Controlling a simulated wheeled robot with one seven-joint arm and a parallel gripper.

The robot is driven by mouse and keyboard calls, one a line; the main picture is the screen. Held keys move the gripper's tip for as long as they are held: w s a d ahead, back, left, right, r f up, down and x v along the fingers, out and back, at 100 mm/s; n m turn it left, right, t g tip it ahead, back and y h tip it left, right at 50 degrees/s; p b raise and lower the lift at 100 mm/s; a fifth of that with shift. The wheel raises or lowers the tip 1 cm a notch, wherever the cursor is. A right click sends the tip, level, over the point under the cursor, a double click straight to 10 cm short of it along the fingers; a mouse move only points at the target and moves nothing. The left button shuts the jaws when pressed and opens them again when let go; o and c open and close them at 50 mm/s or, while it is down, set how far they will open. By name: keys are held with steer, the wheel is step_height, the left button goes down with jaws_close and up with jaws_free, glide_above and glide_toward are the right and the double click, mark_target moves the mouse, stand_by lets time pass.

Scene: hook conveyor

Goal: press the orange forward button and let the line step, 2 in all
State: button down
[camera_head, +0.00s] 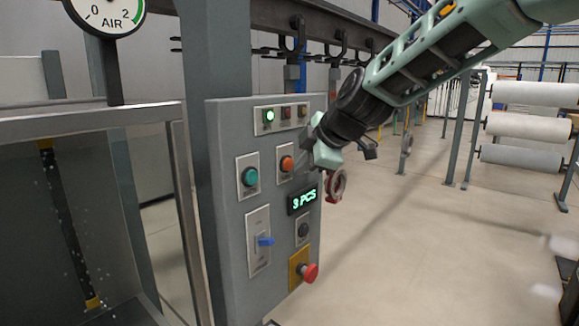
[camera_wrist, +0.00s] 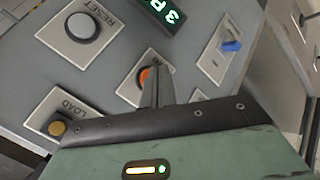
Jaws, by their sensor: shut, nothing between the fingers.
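The orange button (camera_head: 287,163) sits on a grey control panel (camera_head: 232,215), right of a teal button (camera_head: 250,177). My gripper (camera_head: 312,158) is close to the panel, just right of the orange button in the head view. In the wrist view my shut fingers (camera_wrist: 157,70) are empty and partly cover the orange button (camera_wrist: 145,75). I cannot tell whether the tips touch it. The green display (camera_head: 303,199) reads "3 PCS". One lamp (camera_head: 269,115) at the panel's top left glows pale green.
Below are a blue lever (camera_head: 265,241), a dark knob (camera_head: 303,230) and a red mushroom button (camera_head: 310,272). Line hooks (camera_head: 298,35) hang from an overhead rail. Floor right of the panel is clear.

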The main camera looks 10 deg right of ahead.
steer(key=shift+s+d+b, duration=0.75)
steer(key=shift+s+b, duration=0.05)
steer(key=shift+s, duration=0.25)
steer(key=shift+s+d+b, duration=0.75)
steer(key=shift+s+b, duration=0.05)
steer(key=shift+s, duration=0.2)
steer(key=s+a+f+m+g+b, duration=0.1)
steer(key=s+a+f+m+g, duration=0.2)
steer(key=s+a+f, duration=0.35)
steer(key=s+a+f+m+g+b, duration=0.1)
steer(key=s+a+f+m+g, duration=0.15)
steer(key=s+f, duration=0.7)
steer(key=s+d+f+m+g+h, duration=0.1)
steer(key=s+f+m, duration=0.1)
steer(key=s, duration=0.5)
steer(key=s+f+m+g+h+b, duration=0.1)
steer(key=s+f, duration=0.3)
steer(key=s, duration=0.4)
steer(key=shift+s+d+m+g+h, duration=0.3)
steer(key=shift+d+m+g+h, duration=0.05)
steer(key=shift+m+h, duration=0.15)
stand_by(0.8)
